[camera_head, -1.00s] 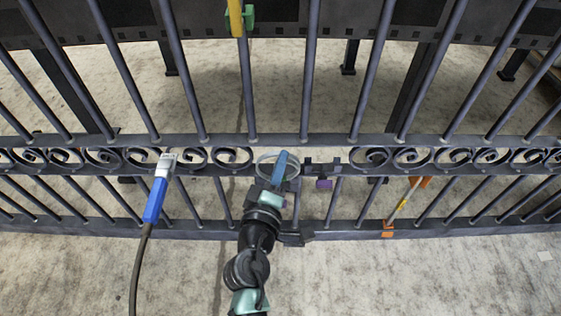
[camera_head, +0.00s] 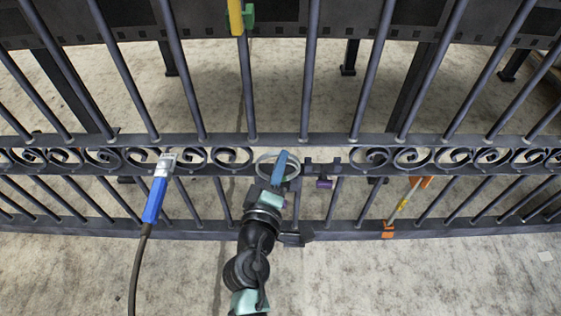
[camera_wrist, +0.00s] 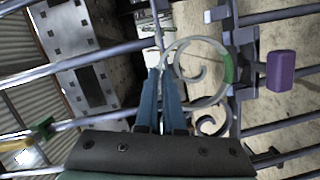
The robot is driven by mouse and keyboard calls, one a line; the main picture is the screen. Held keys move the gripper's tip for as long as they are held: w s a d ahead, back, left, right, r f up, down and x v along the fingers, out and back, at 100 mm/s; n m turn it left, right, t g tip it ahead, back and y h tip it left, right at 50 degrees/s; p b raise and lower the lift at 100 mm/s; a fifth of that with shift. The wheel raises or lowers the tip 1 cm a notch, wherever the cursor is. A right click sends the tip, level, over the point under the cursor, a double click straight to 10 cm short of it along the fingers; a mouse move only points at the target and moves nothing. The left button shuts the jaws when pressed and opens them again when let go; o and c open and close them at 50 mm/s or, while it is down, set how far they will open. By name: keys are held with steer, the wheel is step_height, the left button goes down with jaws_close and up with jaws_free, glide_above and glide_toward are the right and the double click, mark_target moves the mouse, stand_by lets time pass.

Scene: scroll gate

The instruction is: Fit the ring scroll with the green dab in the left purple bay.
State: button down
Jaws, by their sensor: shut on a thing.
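My gripper (camera_head: 280,168) is shut on a pale grey ring scroll (camera_head: 258,166), held at the gap in the gate's scroll row. In the wrist view, the blue fingers (camera_wrist: 160,98) pinch the rim of the ring scroll (camera_wrist: 187,46). Its green dab (camera_wrist: 228,68) is on the side away from the fingers, toward a dark bracket. A purple block (camera_wrist: 281,71) sticks out beyond that bracket; it also shows in the head view (camera_head: 324,183), just right of the ring. Whether the ring touches the rails is unclear. My arm hides part of the lower gap.
The dark gate has upright bars and a row of fixed scrolls (camera_head: 232,156) between two rails. A blue-handled tool (camera_head: 155,198) with a cord hangs at left. An orange-ended clamp (camera_head: 389,228) is at right. A yellow and green clamp (camera_head: 237,17) is at top.

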steer(key=shift+f+b, duration=1.55)
steer(key=shift+b, duration=0.05)
stand_by(1.3)
steer(key=c, duration=1)
jaws_free()
steer(key=shift+o, duration=0.2)
steer(key=shift+f, duration=0.1)
steer(key=shift+s+f, duration=0.15)
steer(key=r+p+v, duration=0.1)
steer(key=v, duration=1.1)
steer(key=shift+s, duration=0.3)
steer(key=shift+a, duration=0.15)
